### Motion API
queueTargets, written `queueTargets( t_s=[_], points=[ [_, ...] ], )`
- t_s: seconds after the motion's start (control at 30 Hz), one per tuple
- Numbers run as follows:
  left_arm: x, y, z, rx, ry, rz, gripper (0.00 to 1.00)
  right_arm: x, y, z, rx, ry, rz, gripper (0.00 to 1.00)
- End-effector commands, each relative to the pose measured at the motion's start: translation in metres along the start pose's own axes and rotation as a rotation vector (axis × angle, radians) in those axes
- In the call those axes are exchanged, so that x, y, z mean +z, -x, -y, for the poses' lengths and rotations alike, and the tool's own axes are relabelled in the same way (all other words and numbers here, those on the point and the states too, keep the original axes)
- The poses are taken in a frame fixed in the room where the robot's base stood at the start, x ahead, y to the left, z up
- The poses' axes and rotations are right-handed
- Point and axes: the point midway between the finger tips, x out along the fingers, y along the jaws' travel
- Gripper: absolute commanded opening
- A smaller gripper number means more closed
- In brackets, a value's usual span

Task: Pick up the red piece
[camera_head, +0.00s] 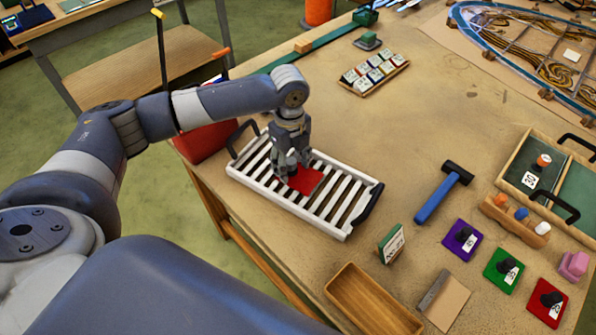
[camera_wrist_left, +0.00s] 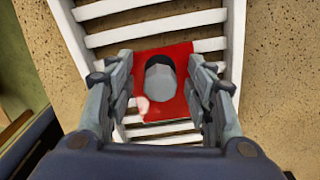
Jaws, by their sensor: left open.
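A flat red piece (camera_head: 308,180) lies on the white slatted rack (camera_head: 346,232) near the table's left edge. It also shows in the left wrist view (camera_wrist_left: 181,62), with a grey oval in its middle; I cannot tell if this is a knob or an opening. My left gripper (camera_head: 292,174) points down over the piece and hides part of it in the head view. In the wrist view its open fingers (camera_wrist_left: 161,100) stand on either side of the piece; contact is unclear. Another red piece (camera_head: 546,303) with a black knob lies at the lower right. My right gripper is not in view.
The rack has black handles (camera_head: 368,203). A blue hammer (camera_head: 437,198), purple piece (camera_head: 461,241), green piece (camera_head: 503,270) and wooden tray (camera_head: 372,302) lie to its right. The table's middle is largely clear.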

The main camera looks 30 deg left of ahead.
Motion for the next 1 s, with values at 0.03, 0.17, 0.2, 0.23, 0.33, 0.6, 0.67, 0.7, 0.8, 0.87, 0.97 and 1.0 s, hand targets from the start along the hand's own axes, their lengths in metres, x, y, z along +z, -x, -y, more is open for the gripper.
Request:
queueTargets(
  t_s=[0.03,0.17,0.2,0.23,0.33,0.6,0.67,0.7,0.8,0.87,0.97,1.0],
  points=[
    [0.000,0.000,0.000,0.000,0.000,0.000,0.49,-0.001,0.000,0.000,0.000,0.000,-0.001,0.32],
    [0.000,0.000,0.000,0.000,0.000,0.000,0.20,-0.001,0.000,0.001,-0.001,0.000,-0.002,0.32],
    [0.000,0.000,0.000,0.000,0.000,0.000,0.11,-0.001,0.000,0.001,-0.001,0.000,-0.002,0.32],
    [0.000,0.000,0.000,0.000,0.000,0.000,0.04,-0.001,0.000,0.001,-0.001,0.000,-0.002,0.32],
    [0.000,0.000,0.000,0.000,0.000,0.000,0.04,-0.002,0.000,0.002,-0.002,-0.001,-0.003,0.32],
    [0.000,0.002,0.000,-0.001,0.001,0.000,0.04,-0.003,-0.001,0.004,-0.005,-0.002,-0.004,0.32],
    [0.000,0.004,0.001,-0.002,0.001,-0.001,0.04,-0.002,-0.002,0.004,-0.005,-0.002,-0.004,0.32],
    [0.000,0.006,0.001,-0.002,0.001,-0.001,0.04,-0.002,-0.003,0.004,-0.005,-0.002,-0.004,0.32],
    [0.000,0.014,0.001,-0.003,0.000,-0.001,0.04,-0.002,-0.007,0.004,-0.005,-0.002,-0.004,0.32],
    [0.000,0.022,0.002,-0.005,0.001,0.000,0.04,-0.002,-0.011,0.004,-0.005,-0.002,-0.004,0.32],
    [-0.002,0.035,-0.002,-0.001,-0.001,-0.001,0.04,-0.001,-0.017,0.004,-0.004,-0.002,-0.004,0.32],
    [-0.006,0.035,-0.008,0.001,-0.002,-0.001,0.04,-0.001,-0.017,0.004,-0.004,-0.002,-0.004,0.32]
  ],
)
